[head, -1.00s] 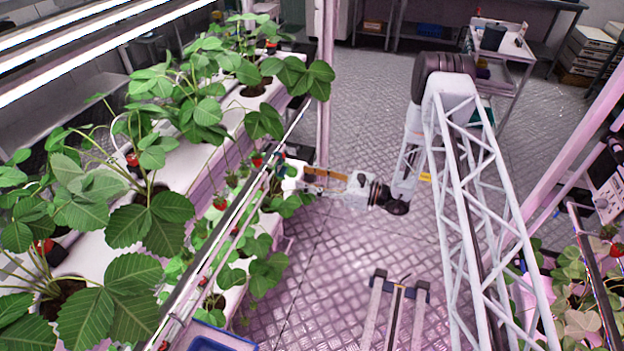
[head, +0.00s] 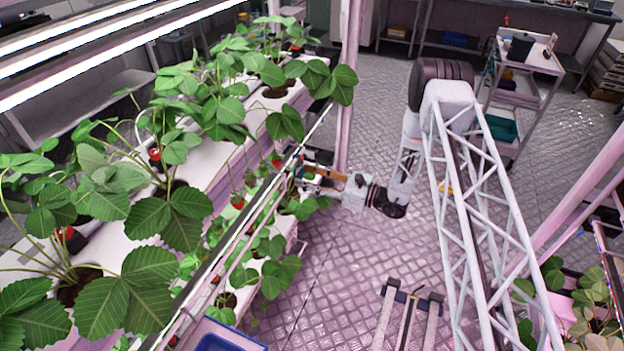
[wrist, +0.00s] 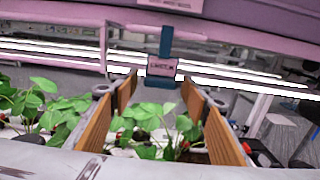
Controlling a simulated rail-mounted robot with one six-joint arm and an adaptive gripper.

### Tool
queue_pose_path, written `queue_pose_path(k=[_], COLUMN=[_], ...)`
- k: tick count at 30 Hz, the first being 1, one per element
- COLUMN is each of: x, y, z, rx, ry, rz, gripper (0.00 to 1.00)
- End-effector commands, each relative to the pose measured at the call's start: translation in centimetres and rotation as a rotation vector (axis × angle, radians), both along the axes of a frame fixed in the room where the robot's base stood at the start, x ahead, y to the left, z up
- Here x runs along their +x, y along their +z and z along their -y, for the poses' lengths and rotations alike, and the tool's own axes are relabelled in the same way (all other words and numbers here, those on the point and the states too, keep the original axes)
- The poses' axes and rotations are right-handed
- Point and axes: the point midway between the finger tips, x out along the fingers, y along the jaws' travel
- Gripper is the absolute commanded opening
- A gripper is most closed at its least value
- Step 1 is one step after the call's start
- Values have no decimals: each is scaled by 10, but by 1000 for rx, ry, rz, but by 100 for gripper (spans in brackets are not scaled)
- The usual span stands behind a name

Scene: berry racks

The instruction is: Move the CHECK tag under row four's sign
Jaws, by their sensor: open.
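My gripper (wrist: 159,84) is open, with its brown-padded fingers apart on either side of the picture in the wrist view. A small pinkish tag (wrist: 162,67) with dark print hangs from a dark blue clip (wrist: 166,41) just beyond the fingertips, near the middle of the gap. I cannot read the print surely as CHECK. The fingers do not visibly touch the tag. A pale printed label (wrist: 170,4) is cut off at the top edge; its row number cannot be read. In the head view my gripper (head: 311,178) is at the rack's rail, its tips partly hidden.
Strawberry plants (head: 180,215) fill white troughs on the left rack, with leaves hanging near the rail (head: 245,225). A pink post (head: 350,80) stands just behind my gripper. A cart (head: 518,90) stands at the back right. The patterned floor between the racks is mostly clear.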

Motion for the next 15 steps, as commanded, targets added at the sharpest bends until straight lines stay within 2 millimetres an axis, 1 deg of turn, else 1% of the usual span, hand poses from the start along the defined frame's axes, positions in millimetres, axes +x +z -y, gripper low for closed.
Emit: queue_pose_path(k=[6,15], x=[3,4], y=[0,0], z=[-9,-11], rx=[0,0], ry=[0,0], rz=[1,1], gripper=[42,42])
